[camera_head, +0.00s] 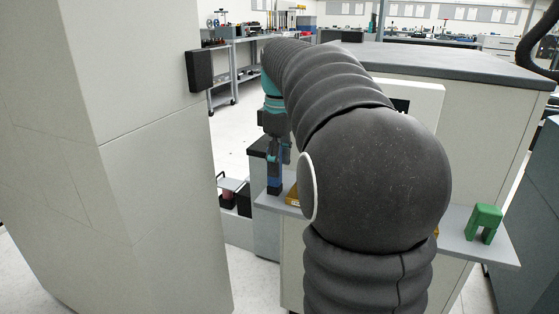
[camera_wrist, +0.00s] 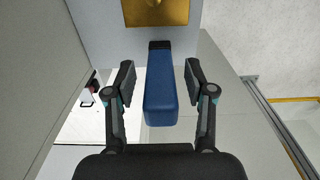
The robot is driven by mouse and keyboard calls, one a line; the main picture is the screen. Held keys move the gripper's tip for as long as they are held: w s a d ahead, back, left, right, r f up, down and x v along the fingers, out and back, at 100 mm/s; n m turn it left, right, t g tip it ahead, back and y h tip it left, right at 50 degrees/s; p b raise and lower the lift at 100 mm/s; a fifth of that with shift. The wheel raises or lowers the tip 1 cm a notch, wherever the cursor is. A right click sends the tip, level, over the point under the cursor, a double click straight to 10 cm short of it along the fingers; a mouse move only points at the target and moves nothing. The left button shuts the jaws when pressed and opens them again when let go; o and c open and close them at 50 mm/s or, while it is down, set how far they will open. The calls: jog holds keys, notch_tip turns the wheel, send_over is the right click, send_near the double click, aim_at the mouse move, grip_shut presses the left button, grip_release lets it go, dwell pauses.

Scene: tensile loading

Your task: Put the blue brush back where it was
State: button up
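The blue brush (camera_head: 274,184) stands upright at the left end of a grey shelf (camera_head: 455,216) in the head view. In the wrist view the brush (camera_wrist: 160,95) shows as a blue block with a dark far end, which meets the grey surface. My gripper (camera_head: 279,158) is above the brush and points down at it. In the wrist view my gripper (camera_wrist: 159,79) has one finger on each side of the brush, with a visible gap on both sides. The fingers are open and hold nothing.
A yellow block (camera_head: 292,196) is on the shelf just right of the brush, partly hidden by my arm. A green bracket-shaped piece (camera_head: 483,222) stands at the shelf's right end. A tall pale cabinet (camera_head: 150,150) rises on the left. A dark-topped bench (camera_head: 450,64) is behind.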

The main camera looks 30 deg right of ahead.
notch_tip(320, 180, up, 12)
jog(key=p, duration=0.2)
jog(key=shift+r+p, duration=0.15)
jog(key=shift+p, duration=0.25)
jog(key=s+a+f+m+t, duration=0.2)
jog(key=s+a+f+m, duration=0.1)
jog(key=s+a+f, duration=0.4)
jog(key=s+a+f+m+t, duration=0.3)
jog(key=s+a+f, duration=0.5)
jog(key=s+f, duration=0.5)
jog(key=shift+a+f+m, duration=0.25)
jog(key=shift+f+m, duration=0.45)
jog(key=shift+m, duration=0.1)
jog(key=shift+s, duration=0.1)
